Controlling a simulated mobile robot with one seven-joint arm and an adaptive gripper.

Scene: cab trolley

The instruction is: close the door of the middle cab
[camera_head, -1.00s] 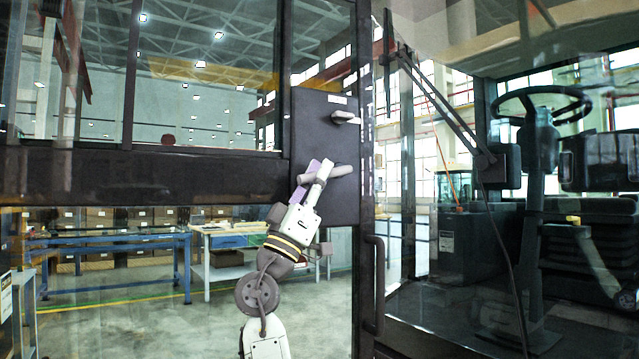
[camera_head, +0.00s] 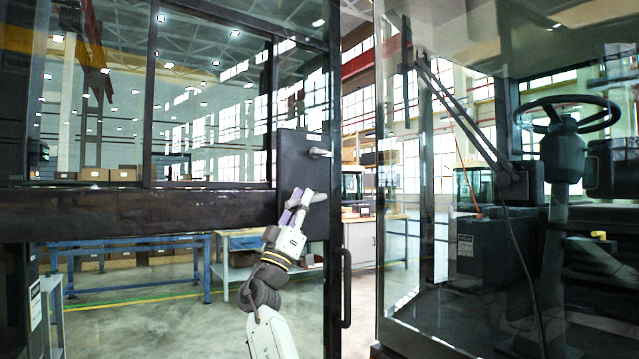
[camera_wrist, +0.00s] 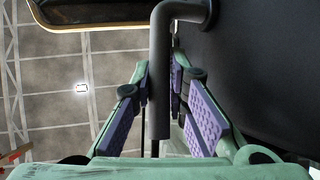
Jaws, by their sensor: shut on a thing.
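The cab door (camera_head: 130,210) stands open across the left of the head view, a dark frame with large glass panes. A dark lock panel (camera_head: 290,160) sits near its free edge, with a small light grip (camera_head: 319,152) above my gripper. My gripper (camera_head: 303,198) is at the lower part of this panel. In the wrist view a grey bent handle (camera_wrist: 160,75) comes off the dark panel and runs down between the purple finger pads of my gripper (camera_wrist: 157,95), which is shut on it. The cab (camera_head: 455,330), with steering wheel (camera_head: 567,115), is open on the right.
A gap shows between the door edge and the cab's glass side. A vertical pull bar (camera_head: 346,290) is on the door edge. The floor there looks clear.

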